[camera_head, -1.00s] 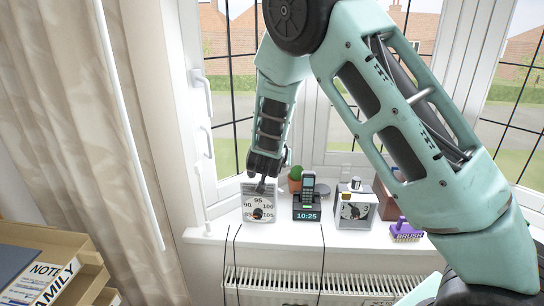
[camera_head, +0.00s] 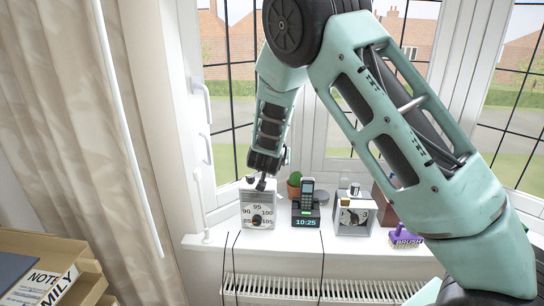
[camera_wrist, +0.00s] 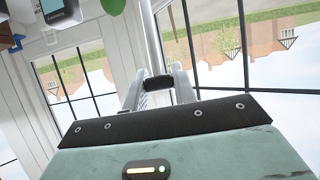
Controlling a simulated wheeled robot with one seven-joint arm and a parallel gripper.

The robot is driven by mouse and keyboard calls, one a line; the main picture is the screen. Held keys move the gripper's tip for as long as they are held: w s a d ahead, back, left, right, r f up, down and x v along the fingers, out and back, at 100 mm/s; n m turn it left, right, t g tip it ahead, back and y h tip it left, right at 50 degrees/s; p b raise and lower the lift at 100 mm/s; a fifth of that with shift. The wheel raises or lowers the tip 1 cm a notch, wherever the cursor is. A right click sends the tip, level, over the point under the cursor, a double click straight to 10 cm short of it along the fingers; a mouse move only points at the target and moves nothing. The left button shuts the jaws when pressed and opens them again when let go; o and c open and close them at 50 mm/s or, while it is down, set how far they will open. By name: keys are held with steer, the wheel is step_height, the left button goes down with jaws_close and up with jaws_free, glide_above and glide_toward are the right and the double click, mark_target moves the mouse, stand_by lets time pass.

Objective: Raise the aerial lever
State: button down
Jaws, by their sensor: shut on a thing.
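The radio (camera_head: 258,211) is a pale box with a tuning dial marked 85 to 105. It stands upright on the white window sill at the left in the head view. My gripper (camera_head: 262,184) reaches down to the top of the radio. In the wrist view, my gripper (camera_wrist: 158,84) has its grey fingers closed on a small dark piece, which appears to be the aerial lever (camera_wrist: 158,82). The rest of the lever is hidden behind the fingers, so I cannot tell its angle.
A radiator (camera_head: 300,287) is below. A curtain (camera_head: 85,130) and box (camera_head: 50,245) are at left.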

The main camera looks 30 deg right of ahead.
steer(key=shift+r, duration=0.1)
steer(key=c, duration=1.1)
jaws_free()
steer(key=shift+w+d, duration=0.1)
steer(key=shift+s+a, duration=0.3)
steer(key=b+v, duration=0.2)
steer(key=v, duration=1.4)
steer(key=shift+s+a+r+b, duration=0.1)
steer(key=shift+s+b, duration=0.25)
